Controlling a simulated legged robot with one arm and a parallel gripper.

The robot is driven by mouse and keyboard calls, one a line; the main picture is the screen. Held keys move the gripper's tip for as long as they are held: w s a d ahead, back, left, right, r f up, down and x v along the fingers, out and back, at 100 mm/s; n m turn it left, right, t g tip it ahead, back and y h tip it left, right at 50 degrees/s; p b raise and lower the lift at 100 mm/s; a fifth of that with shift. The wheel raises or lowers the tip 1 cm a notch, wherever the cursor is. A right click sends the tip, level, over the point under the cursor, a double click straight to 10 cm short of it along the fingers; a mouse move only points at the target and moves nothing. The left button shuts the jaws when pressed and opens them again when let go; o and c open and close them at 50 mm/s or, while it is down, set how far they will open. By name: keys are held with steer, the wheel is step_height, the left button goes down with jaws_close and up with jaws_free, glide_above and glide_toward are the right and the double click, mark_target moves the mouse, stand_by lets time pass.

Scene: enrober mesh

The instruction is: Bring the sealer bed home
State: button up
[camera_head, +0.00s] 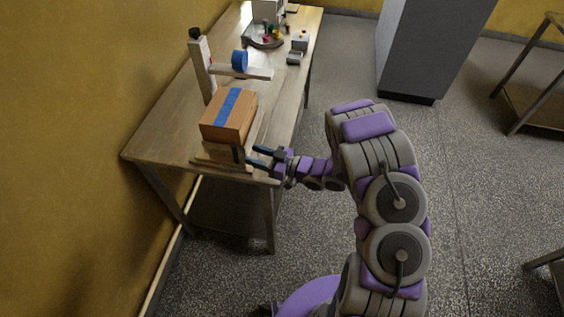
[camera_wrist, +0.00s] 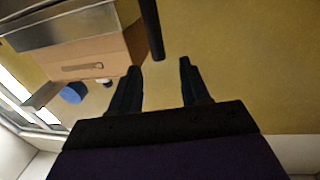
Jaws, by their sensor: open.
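A tan carton (camera_head: 228,118) with a blue tape strip along its top sits on the wooden sealer bed (camera_head: 222,162) at the table's near end. The carton also shows at the upper left of the wrist view (camera_wrist: 90,58). A dark upright piece (camera_head: 238,154), perhaps a handle, stands at the bed's near edge. It shows in the wrist view as a dark bar (camera_wrist: 151,28) just beyond my fingertips. My gripper (camera_head: 253,156) is open beside it. In the wrist view the fingers (camera_wrist: 160,67) are apart with nothing between them; contact with the bar cannot be told.
A wooden post (camera_head: 202,68) with an arm and a blue tape roll (camera_head: 239,61) stands behind the carton. A grey cabinet (camera_head: 425,45) stands right; floor between is clear.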

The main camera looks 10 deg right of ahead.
steer(key=v, duration=0.9)
steer(key=shift+w, duration=0.1)
stand_by(0.3)
